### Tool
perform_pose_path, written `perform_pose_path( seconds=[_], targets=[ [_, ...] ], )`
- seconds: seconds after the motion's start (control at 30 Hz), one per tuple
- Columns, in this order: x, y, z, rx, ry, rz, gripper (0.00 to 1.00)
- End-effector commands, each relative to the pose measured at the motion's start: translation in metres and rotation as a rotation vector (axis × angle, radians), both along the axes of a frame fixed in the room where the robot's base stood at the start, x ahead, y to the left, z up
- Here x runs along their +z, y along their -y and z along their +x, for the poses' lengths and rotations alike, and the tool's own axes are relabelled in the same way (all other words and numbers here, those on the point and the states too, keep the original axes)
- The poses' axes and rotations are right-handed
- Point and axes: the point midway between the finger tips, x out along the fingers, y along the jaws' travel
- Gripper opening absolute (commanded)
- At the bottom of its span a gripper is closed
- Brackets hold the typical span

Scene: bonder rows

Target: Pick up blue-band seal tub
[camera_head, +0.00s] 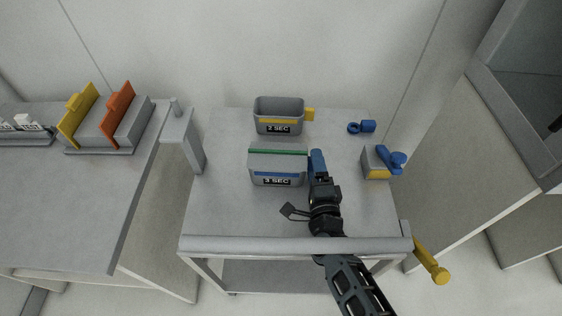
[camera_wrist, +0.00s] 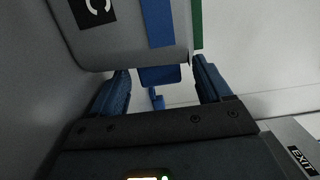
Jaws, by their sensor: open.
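The blue-band seal tub (camera_head: 262,165) is a grey box labelled "3 SEC" on the table top. It has a blue band on its front and a green strip along its far top edge. In the wrist view the tub (camera_wrist: 120,45) fills the upper left, with a blue tab (camera_wrist: 160,75) at its side. My gripper (camera_head: 317,160) is at the tub's right side. In the wrist view my gripper (camera_wrist: 161,88) is open, its blue fingers either side of the tab. I cannot tell whether they touch it.
A yellow-band tub (camera_head: 264,121) labelled "2 SEC" stands just behind. A blue clamp-like part (camera_head: 362,127) and a grey box with blue and yellow parts (camera_head: 374,166) are to the right. A grey post (camera_head: 182,140) stands at the left edge. The table's front (camera_head: 225,215) is clear.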

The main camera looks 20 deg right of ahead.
Motion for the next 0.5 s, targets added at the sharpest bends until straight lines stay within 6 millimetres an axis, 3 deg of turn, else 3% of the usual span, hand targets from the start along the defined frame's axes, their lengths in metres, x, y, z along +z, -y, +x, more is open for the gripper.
perform_pose_path(
  seconds=[0.13, 0.43, 0.5],
  targets=[
    [0.001, 0.003, 0.014, 0.001, 0.001, 0.000, 0.78],
    [0.000, 0.003, 0.017, 0.001, 0.000, 0.000, 0.78],
    [0.000, 0.003, 0.017, 0.001, 0.000, 0.000, 0.71]
  ],
)
